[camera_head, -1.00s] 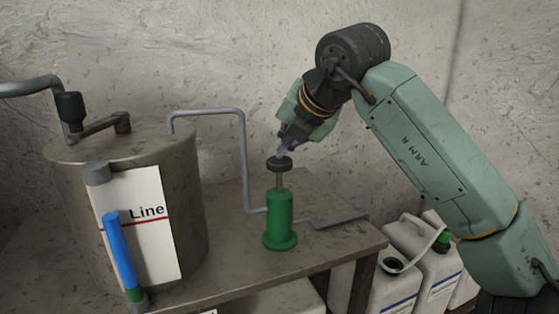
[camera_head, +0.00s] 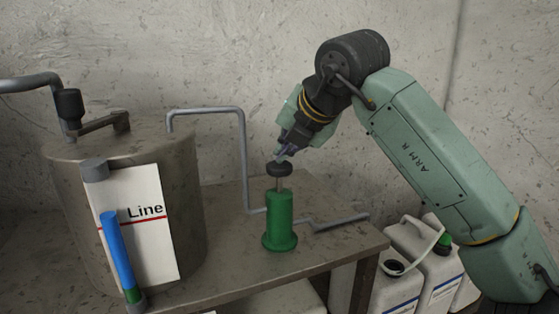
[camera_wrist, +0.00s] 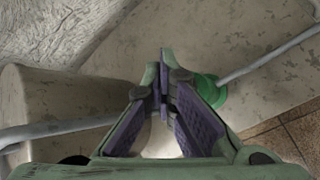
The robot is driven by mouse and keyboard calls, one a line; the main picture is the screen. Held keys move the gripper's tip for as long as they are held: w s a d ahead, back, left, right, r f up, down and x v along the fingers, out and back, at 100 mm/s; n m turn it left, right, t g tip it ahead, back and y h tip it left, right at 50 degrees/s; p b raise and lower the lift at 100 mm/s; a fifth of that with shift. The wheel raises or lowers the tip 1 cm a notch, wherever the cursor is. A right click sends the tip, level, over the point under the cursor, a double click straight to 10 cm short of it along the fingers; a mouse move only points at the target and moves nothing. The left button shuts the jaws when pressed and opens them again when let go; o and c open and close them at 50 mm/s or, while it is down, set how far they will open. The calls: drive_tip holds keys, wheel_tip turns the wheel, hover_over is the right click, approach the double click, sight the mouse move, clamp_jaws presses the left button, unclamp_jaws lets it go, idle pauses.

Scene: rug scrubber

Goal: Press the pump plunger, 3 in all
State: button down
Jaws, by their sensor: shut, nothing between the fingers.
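The green pump (camera_head: 279,222) stands upright on the bench, with a metal stem (camera_head: 283,183) and a dark round plunger cap (camera_head: 278,169) on top. My gripper (camera_head: 281,154) is shut and empty, pointing down, with its fingertips at the top of the cap and seemingly touching it. In the wrist view my gripper (camera_wrist: 164,90) shows purple finger pads close together. Part of the green pump base (camera_wrist: 211,92) shows behind the right finger. The plunger cap is hidden there by the fingers. Some stem still shows between cap and pump body.
A large metal tank (camera_head: 190,190) stands at left with a white "Line" panel (camera_head: 150,215) and a blue tube (camera_head: 118,250). A grey pipe (camera_head: 243,150) runs from the tank behind the pump. White jugs (camera_head: 440,270) stand below right of the bench (camera_head: 340,250).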

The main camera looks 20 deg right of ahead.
sight(284, 164)
drive_tip(key=shift+f+b, duration=1.05)
drive_tip(key=shift+f, duration=0.2)
idle(0.6)
drive_tip(key=shift+r, duration=0.1)
drive_tip(key=shift+r+p, duration=1.55)
drive_tip(key=shift+r, duration=0.75)
wheel_tip(284, 164, up, 5)
drive_tip(key=p, duration=0.3)
drive_tip(key=shift+f, duration=0.1)
